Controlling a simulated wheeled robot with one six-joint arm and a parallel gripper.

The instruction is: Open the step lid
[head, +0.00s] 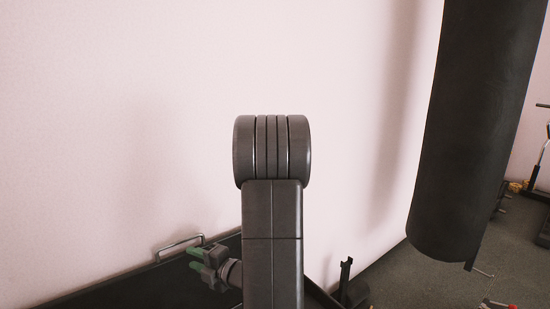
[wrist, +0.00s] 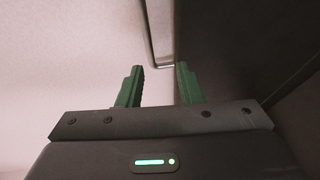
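The step lid (head: 135,287) looks like a dark flat panel low at the left in the head view, partly hidden by my arm and cut off by the frame edge. A silver bar handle (head: 180,246) stands at its far edge, near the wall. My gripper (head: 197,260) is close to the handle, on its near right side. In the wrist view the green fingers of my gripper (wrist: 160,82) stand apart with nothing between them. The handle (wrist: 155,40) lies beyond the fingertips, and the dark panel (wrist: 225,45) fills the right side.
A pale wall (head: 120,120) rises behind the panel. A large dark hanging cylinder (head: 470,130) is at the right. Some equipment (head: 545,170) stands at the far right edge on the grey floor (head: 430,285), which is partly open.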

